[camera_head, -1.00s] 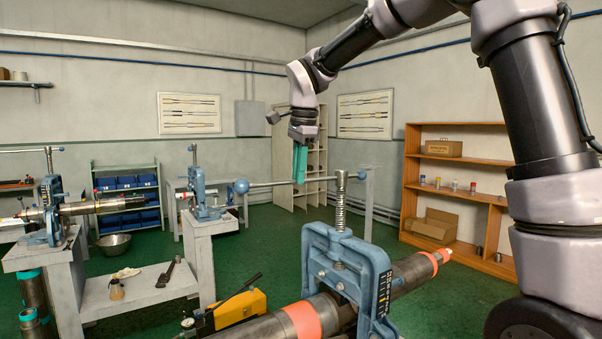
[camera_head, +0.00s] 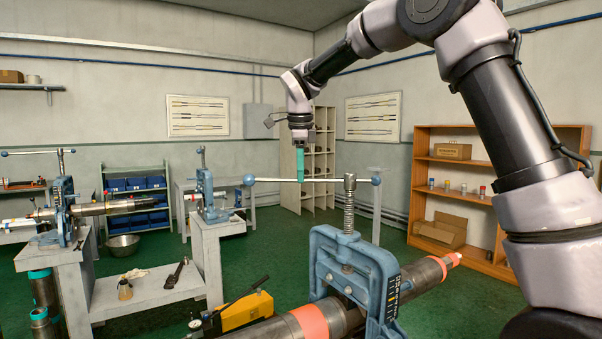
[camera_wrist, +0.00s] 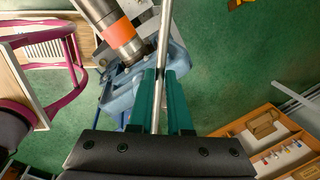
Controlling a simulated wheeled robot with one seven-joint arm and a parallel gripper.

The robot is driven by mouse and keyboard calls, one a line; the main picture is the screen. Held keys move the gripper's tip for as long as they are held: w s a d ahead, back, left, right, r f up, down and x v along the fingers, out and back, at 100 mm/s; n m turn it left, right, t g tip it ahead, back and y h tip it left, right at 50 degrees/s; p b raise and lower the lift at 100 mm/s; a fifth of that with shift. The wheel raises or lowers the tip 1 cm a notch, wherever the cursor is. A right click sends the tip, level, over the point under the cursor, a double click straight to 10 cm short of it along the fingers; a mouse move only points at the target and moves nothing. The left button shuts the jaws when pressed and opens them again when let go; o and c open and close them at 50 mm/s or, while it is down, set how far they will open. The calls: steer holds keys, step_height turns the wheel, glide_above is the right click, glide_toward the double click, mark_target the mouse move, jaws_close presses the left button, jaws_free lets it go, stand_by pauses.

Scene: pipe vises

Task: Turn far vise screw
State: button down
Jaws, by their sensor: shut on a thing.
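A blue pipe vise (camera_head: 355,265) stands in the foreground of the head view. Its upright threaded screw (camera_head: 349,212) carries a long metal bar handle (camera_head: 328,181) with a blue ball (camera_head: 249,180) at the left end. My gripper (camera_head: 300,179) points down, its teal fingers shut on the bar left of the screw. In the wrist view the bar (camera_wrist: 164,35) runs between the fingers of my gripper (camera_wrist: 162,72). The blue vise (camera_wrist: 118,95) shows beneath, partly hidden by the fingers.
A pipe with an orange band (camera_head: 312,320) lies through the foreground vise. Two more blue vises stand behind, one at left (camera_head: 65,212) and one on a bench (camera_head: 206,197). A yellow pump (camera_head: 240,310) lies on the floor. Wooden shelves (camera_head: 418,190) stand at right.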

steer(key=shift+w+r, duration=0.1)
steer(key=shift+r, duration=0.15)
steer(key=c, duration=0.8)
jaws_free()
steer(key=shift+c, duration=0.2)
steer(key=shift+f, duration=0.1)
step_height(320, 180, up, 11)
steer(key=s, duration=0.2)
steer(key=shift+f, duration=0.2)
steer(key=shift+s, duration=0.1)
